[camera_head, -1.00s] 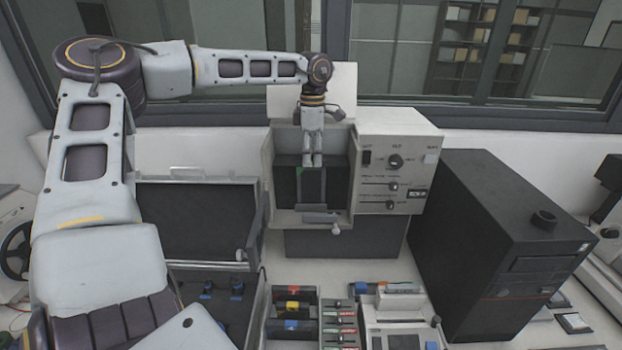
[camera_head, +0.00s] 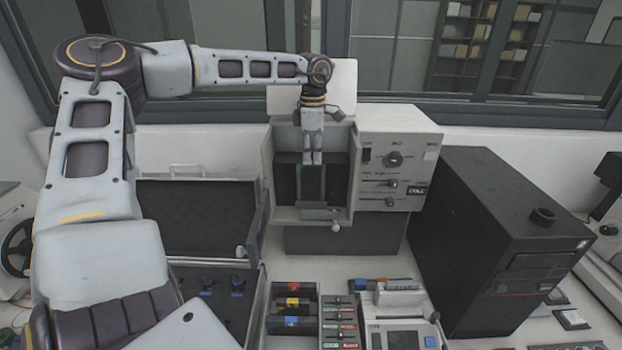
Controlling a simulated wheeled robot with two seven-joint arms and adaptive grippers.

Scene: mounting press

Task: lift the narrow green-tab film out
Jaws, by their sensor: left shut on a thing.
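The mounting press (camera_head: 398,160) stands at the back centre with its chamber open to the front. My left gripper (camera_head: 313,164) points down into the chamber and is shut on the top of a dark narrow film (camera_head: 313,185). A small green mark (camera_head: 299,169) shows just left of the fingertips, at the film's upper left. The film stands upright in the chamber, above a grey latch plate (camera_head: 318,213) at the front. Its lower edge is hard to make out against the dark inside. My right gripper is not in view.
A black computer-like box (camera_head: 500,235) stands right of the press. An open case (camera_head: 196,222) with a dark lining lies to the left. A tray of coloured-label boxes (camera_head: 292,303) and a small device (camera_head: 400,315) are in front.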

